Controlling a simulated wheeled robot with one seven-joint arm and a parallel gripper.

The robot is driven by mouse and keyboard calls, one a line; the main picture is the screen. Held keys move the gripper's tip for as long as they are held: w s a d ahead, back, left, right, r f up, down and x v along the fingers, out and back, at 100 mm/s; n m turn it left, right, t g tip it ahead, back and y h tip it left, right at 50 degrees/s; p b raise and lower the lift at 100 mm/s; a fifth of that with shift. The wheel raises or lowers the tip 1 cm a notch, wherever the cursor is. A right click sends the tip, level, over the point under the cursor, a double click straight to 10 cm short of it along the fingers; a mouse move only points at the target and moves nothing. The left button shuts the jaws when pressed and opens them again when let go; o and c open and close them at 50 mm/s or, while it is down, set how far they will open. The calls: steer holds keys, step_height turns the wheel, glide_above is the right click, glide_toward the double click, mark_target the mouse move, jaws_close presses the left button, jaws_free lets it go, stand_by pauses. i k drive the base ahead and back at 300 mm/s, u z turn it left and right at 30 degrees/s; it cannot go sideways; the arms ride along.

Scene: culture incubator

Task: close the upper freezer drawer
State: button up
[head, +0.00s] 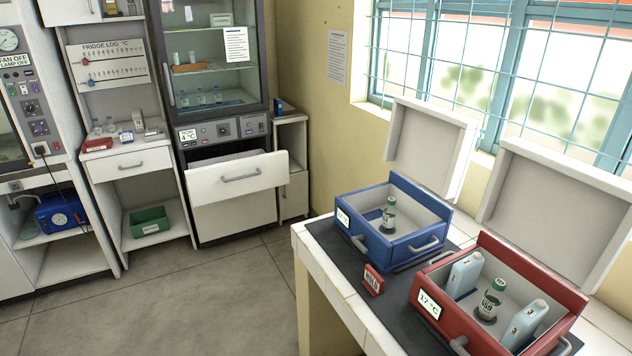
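The upper freezer drawer (238,182) is pulled out below the glass-door fridge, at the left of centre in the head view. Its white front has a grey bar handle (241,178), and its open top shows behind the front. A lower white drawer front (235,214) sits under it, set further back and flush with the cabinet. My gripper is not in view.
A narrow white cabinet (293,190) stands right of the drawer. The floor (170,290) before the drawer is clear.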

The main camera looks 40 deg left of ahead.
mark_target(208, 182)
steer(key=u, duration=0.5)
steer(key=k, duration=0.6)
steer(key=u, duration=1.15)
steer(key=i, duration=0.75)
steer(key=u, duration=1.05)
steer(key=i, duration=3.2)
steer(key=z, duration=1.35)
steer(key=i, duration=1.25)
steer(key=z, duration=0.9)
